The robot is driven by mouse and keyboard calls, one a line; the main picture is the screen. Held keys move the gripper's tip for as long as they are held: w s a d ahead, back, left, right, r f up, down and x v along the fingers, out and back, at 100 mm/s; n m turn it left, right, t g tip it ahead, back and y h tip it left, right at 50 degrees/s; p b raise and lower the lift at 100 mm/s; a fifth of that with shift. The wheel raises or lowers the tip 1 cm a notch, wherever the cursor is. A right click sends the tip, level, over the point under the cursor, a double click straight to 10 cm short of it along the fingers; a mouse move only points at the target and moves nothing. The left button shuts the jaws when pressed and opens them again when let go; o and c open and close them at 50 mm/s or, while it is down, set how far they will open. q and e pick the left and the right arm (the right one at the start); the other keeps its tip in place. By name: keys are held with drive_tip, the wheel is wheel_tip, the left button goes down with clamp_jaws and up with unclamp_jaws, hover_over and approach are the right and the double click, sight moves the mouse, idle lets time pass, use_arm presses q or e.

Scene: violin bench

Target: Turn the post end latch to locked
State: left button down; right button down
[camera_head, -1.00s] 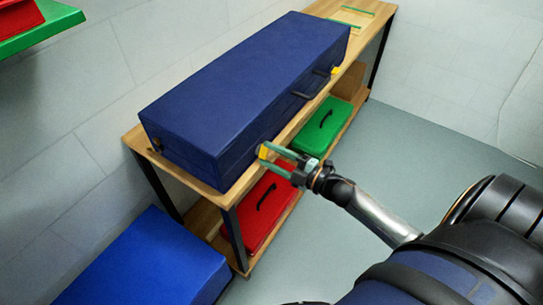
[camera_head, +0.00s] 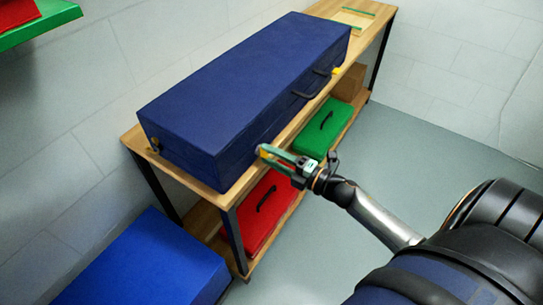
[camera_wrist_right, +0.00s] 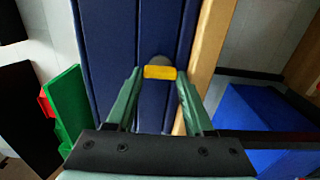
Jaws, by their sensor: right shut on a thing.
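A long dark blue violin case (camera_head: 235,85) lies shut on the wooden bench. A yellow latch (camera_head: 264,150) is on its front face near the close end, mostly hidden by my fingers in the head view. My right gripper (camera_head: 270,151) is shut on this latch. In the right wrist view the yellow latch (camera_wrist_right: 160,72) spans between the green fingertips, in front of a round grey mount on the case. It lies across the case's long seam lines. A second yellow latch (camera_head: 335,71) is near the far end, beyond the handle (camera_head: 313,84). My left gripper is not in view.
The wooden bench (camera_head: 214,197) has a lower shelf with a red case (camera_head: 262,212) and a green case (camera_head: 322,128). A blue box (camera_head: 150,262) stands on the floor at the lower left. The floor to the right is free apart from my arm.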

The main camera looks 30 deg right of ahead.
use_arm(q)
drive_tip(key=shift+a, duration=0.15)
use_arm(e)
drive_tip(key=shift+c, duration=1.4)
unclamp_jaws()
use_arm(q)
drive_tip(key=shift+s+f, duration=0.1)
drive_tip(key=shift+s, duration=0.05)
use_arm(e)
drive_tip(key=shift+s+f, duration=0.15)
